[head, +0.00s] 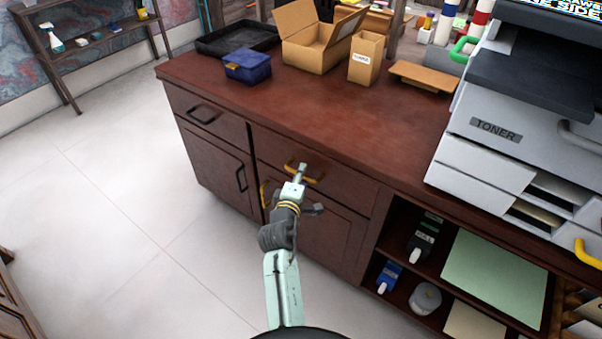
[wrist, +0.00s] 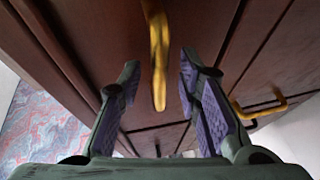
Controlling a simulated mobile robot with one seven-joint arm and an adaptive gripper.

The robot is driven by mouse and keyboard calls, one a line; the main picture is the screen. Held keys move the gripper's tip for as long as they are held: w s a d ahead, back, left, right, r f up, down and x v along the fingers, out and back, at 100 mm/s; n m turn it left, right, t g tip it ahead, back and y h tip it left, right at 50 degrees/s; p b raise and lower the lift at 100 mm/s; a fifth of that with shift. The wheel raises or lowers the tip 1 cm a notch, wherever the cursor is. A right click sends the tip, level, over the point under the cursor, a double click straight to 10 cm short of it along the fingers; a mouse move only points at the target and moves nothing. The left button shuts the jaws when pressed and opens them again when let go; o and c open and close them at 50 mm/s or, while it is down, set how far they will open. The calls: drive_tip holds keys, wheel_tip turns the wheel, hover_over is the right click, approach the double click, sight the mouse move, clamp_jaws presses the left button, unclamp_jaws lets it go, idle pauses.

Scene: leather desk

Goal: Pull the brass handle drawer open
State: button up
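The brass handle (head: 316,179) is a yellow bar on the front of the middle drawer (head: 345,188) in the reddish-brown wooden desk. The drawer front sits flush with the desk. In the head view my gripper (head: 301,168) is at the handle and covers part of it. In the wrist view the handle (wrist: 157,50) runs between the two fingers of my gripper (wrist: 159,68). The fingers are open, with a gap on both sides of the bar. No contact with the handle shows.
A second brass handle (wrist: 262,108) is on the door below the drawer. A dark-handled drawer (head: 205,118) is to the left. Open shelves (head: 402,270) are at right. A printer (head: 500,130), blue box (head: 247,66) and cartons (head: 312,42) stand on top. The floor (head: 120,190) at left is clear.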

drive_tip(key=shift+w+d, duration=0.1)
drive_tip(key=shift+w, duration=0.3)
drive_tip(key=shift+c, duration=0.2)
clamp_jaws()
idle(0.5)
